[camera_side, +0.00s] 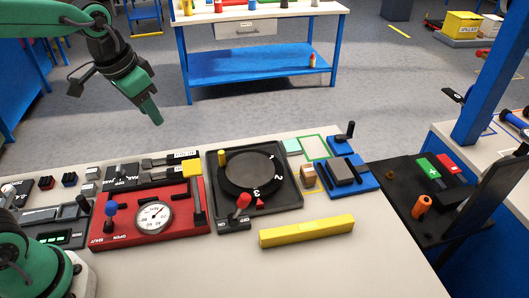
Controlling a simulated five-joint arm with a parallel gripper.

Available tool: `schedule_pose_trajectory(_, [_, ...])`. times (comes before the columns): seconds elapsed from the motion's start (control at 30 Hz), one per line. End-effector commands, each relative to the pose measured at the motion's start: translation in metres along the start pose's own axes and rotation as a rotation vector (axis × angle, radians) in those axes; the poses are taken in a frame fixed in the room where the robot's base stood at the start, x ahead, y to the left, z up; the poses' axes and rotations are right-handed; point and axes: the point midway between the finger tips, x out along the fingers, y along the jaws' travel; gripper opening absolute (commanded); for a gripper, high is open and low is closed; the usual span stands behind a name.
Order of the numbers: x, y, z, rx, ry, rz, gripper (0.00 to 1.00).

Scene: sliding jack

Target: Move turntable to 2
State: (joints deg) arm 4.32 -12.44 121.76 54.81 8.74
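The turntable (236,185) is a round black disc with a paler grey top, set in a square dark tray (213,191). White digits 1, 2 and 3 show on it: 1 at the far side, 2 at the right, 3 at the near side. A small red pointer (260,204) on the tray lies closest to the 3. A red-knobbed lever (243,201) stands at the tray's near edge. My gripper (155,118) hangs in the air to the upper left of the turntable, well apart from it. Its fingers overlap in this view, so its opening is unclear.
A red panel (178,226) with a gauge and levers lies left of the turntable. A yellow bar (307,231) lies in front to the right. A blue fixture (362,183) stands at the right.

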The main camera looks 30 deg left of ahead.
Motion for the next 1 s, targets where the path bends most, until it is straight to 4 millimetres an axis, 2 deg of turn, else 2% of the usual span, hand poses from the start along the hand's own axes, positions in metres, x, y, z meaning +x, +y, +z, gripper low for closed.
schedule_pose_trajectory(0.2, [0.029,0.004,-0.035,0.073,-0.069,0.018,0.38])
schedule_pose_trajectory(0.6, [0.097,0.017,-0.086,0.201,-0.185,0.054,0.38])
schedule_pose_trajectory(0.8, [0.133,0.026,-0.103,0.259,-0.236,0.072,0.38])
schedule_pose_trajectory(1.0, [0.154,0.03,-0.11,0.29,-0.262,0.081,0.38])
